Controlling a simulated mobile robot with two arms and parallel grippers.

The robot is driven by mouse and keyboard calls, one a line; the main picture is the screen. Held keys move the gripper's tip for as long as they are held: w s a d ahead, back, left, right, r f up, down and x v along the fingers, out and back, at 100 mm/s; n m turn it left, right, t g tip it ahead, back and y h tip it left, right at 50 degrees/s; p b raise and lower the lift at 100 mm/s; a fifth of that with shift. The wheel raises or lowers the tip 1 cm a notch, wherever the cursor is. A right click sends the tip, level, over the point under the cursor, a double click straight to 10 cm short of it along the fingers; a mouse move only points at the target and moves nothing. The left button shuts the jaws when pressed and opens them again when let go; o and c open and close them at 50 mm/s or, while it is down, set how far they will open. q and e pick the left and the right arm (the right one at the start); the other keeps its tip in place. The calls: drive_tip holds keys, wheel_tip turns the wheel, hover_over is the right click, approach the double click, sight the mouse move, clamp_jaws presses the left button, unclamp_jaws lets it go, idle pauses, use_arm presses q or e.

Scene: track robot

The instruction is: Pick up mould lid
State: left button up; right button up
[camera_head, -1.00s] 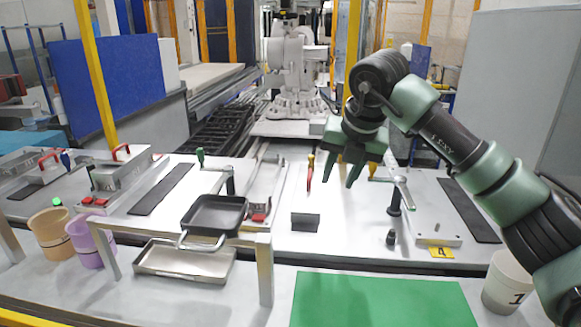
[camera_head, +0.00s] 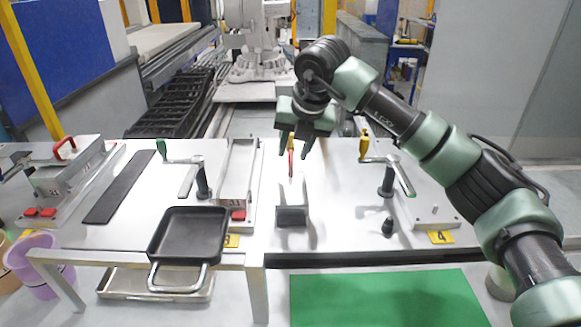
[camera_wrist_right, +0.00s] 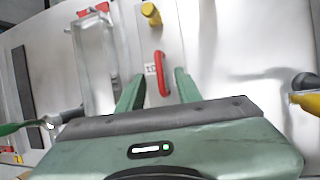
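I take the mould lid to be the pale metal plate with a red handle (camera_head: 291,162) on the white worktable, though its outline is washed out by glare. Its dark grey front face (camera_head: 292,217) shows below. My right gripper (camera_head: 296,147) points down over the far end of the handle, open and empty. In the right wrist view, the red handle (camera_wrist_right: 161,72) lies ahead between the two spread green fingers (camera_wrist_right: 158,88). It does not look touched. How far the fingers are above it is unclear. My left gripper is not in view.
An open metal mould (camera_head: 237,170) stands left of the lid. Lever clamps with a green handle (camera_head: 161,149) and a yellow handle (camera_head: 364,147) stand either side. A black square pan (camera_head: 190,235) rests on a metal stand at the front left. A green mat (camera_head: 385,298) lies in front.

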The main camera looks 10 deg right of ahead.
drive_tip(key=shift+x, duration=1.15)
clamp_jaws()
drive_tip(key=shift+w+r, duration=0.1)
drive_tip(key=shift+r, duration=0.05)
idle(0.4)
